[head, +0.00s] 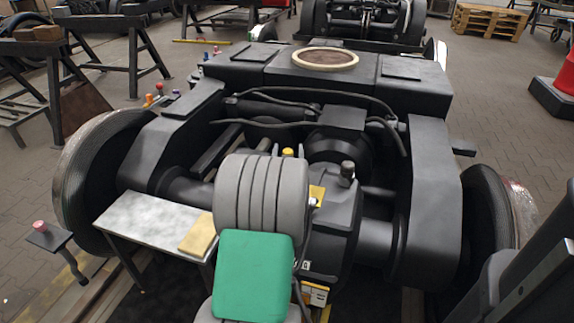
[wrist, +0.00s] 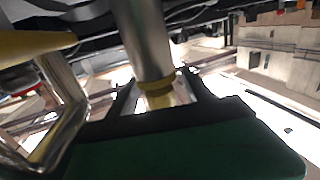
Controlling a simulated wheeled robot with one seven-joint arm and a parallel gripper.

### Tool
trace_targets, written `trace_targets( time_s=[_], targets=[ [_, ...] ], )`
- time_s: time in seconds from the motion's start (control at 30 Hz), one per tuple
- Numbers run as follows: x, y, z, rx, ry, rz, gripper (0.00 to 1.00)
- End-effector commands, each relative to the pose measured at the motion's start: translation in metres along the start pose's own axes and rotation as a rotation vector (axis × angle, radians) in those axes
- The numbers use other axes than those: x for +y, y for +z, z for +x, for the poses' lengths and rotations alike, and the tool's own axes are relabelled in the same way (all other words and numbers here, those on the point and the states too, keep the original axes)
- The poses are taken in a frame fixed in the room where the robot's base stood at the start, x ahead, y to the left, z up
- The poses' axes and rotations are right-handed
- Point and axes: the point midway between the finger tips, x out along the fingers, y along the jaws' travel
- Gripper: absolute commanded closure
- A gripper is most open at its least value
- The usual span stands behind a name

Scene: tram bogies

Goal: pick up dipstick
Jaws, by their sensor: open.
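In the head view a small yellow cap (head: 288,152), which looks like the top of the dipstick, stands just behind my grey and green arm on the dark gearbox (head: 338,205). My arm hides what is below it. In the wrist view my gripper (wrist: 160,88) is open, with dark fingers beyond the green housing. A grey metal cylinder with a yellow collar (wrist: 148,45) shows between or just beyond the fingers; I cannot tell whether it is the dipstick or whether they touch. The jaws are hidden in the head view.
The black bogie frame (head: 432,190) and wheels (head: 85,180) surround the gearbox. A dark-capped fitting (head: 347,172) stands right of the yellow cap. A metal shelf (head: 150,222) lies left of my arm. A yellow bar (wrist: 35,43) and bent bright tube (wrist: 62,120) are close in the wrist view.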

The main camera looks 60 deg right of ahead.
Motion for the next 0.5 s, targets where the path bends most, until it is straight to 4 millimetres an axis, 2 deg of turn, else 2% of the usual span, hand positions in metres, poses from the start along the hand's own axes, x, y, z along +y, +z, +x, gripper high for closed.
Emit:
trace_targets(
  time_s=[0.1, 0.27, 0.5],
  targets=[
    [-0.0005, 0.0004, 0.0074, -0.001, 0.000, 0.000, 0.41],
    [-0.0015, -0.0005, 0.0070, -0.001, -0.002, 0.000, 0.41],
    [-0.0014, -0.0004, 0.0067, -0.001, -0.002, 0.000, 0.61]
  ],
)
